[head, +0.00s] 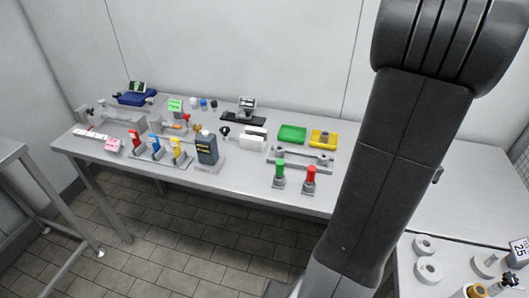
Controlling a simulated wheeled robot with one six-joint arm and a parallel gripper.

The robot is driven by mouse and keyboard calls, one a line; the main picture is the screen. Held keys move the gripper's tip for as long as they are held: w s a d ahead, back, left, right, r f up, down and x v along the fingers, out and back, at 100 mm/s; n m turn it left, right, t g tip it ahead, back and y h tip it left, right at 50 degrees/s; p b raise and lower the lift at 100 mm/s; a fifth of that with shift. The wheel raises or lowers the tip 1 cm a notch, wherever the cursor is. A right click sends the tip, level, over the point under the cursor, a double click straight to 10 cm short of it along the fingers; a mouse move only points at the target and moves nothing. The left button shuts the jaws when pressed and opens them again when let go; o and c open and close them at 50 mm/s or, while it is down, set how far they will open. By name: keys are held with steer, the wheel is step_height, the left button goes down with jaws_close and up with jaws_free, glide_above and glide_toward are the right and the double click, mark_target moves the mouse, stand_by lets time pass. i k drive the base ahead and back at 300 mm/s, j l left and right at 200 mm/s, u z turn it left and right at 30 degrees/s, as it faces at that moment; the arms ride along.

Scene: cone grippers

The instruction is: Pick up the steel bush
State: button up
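I cannot tell for sure which piece is the steel bush. Pale ring-shaped pieces lie at the lower right: an upper ring (424,245) and a lower ring (429,270), both on the right-hand table top. A small greyish-brown piece (324,135) sits in the yellow tray (316,141) on the long table; it is too small to make out. My dark arm link stands large across the right of the view and hides part of the tables. My gripper is not in view.
Tiled floor (190,245) is clear in front.

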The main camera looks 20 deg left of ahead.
mark_target(279, 152)
steer(key=i+u, duration=0.1)
steer(key=u, duration=0.35)
steer(key=i+j+u, duration=0.1)
steer(key=u, duration=0.35)
steer(key=i+u, duration=0.2)
steer(key=u, duration=0.25)
steer(key=i+l, duration=0.2)
